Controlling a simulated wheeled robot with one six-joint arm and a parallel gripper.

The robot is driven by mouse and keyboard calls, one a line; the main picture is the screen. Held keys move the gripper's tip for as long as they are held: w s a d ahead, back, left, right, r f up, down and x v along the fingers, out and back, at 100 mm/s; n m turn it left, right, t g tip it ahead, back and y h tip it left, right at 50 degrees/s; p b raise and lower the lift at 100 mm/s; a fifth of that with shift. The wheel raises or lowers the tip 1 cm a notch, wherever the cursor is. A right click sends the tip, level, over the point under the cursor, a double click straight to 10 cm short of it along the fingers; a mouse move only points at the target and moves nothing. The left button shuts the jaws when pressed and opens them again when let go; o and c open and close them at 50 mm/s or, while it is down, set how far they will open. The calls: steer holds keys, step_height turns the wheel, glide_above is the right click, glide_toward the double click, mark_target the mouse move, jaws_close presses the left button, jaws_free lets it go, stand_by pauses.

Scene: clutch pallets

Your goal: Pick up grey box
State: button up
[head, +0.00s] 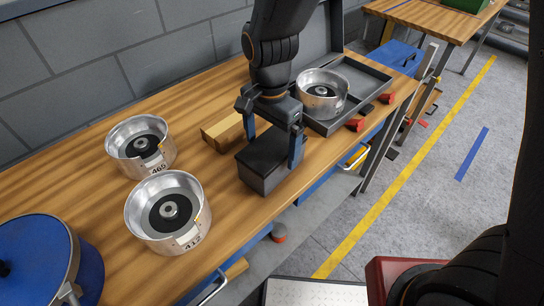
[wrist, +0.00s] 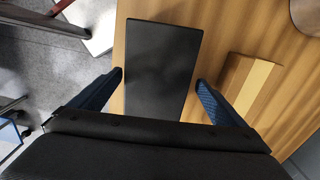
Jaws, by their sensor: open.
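A dark grey box (head: 262,165) sits on the wooden workbench below my gripper (head: 272,135). In the wrist view the box (wrist: 161,65) is a flat dark rectangle lying between the two blue fingers of my gripper (wrist: 159,80). The fingers are open and apart, one on each side of the box. The far right finger in the head view reaches down beside the box. The near end of the box is hidden by the gripper body in the wrist view.
A wooden block (head: 222,132) lies close beside the box. Metal drums labelled 465 (head: 128,171) and 412 (head: 158,246) stand to the left, with a blue pot (head: 75,262) beyond. A dark tray (head: 365,80) holds another drum (head: 322,108). The bench's front edge is close to the box.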

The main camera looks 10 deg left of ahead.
steer(key=shift+s+d+f+p, duration=0.15)
steer(key=shift+f+p, duration=0.7)
steer(key=shift+f, duration=1.65)
steer(key=c, duration=1.5)
steer(key=shift+o, duration=0.2)
steer(key=shift+r, duration=0.1)
